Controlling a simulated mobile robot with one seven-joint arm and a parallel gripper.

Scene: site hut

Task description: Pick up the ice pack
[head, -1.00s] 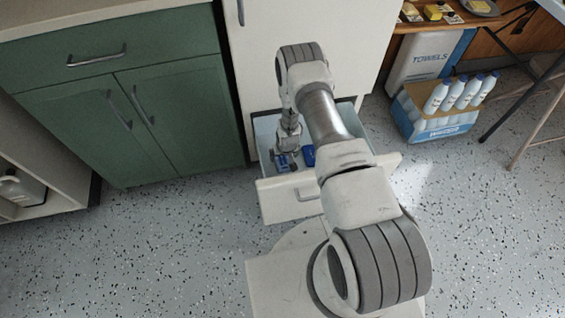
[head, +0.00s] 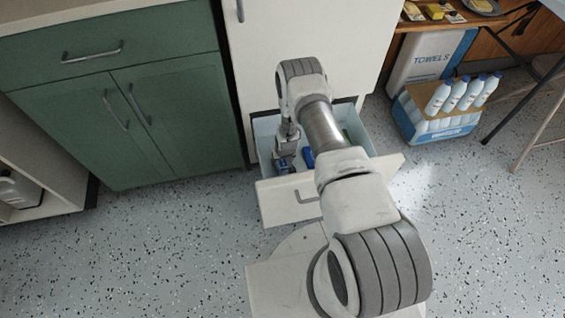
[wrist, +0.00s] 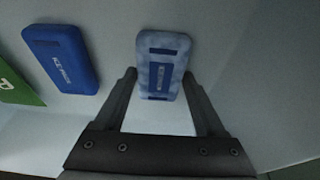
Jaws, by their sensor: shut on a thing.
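A frosted pale-blue ice pack (wrist: 162,52) with dark blue bands shows in the wrist view. My gripper (wrist: 161,80) is shut on it, one finger at each long side near its closer end. In the head view my gripper (head: 284,164) is down inside the open drawer (head: 285,201), near its left side, and mostly covers the held pack. A second, plain dark-blue ice pack (wrist: 60,58) with pale lettering lies to the left in the wrist view, apart from my fingers. It also shows in the head view (head: 308,158), just right of my gripper.
A green item (wrist: 15,88) with a white letter lies beyond the dark-blue pack. The drawer walls stand close around my gripper. Green cabinets (head: 140,120) are at left. A carton of white bottles (head: 440,130) stands on the floor at right. The speckled floor around is mostly clear.

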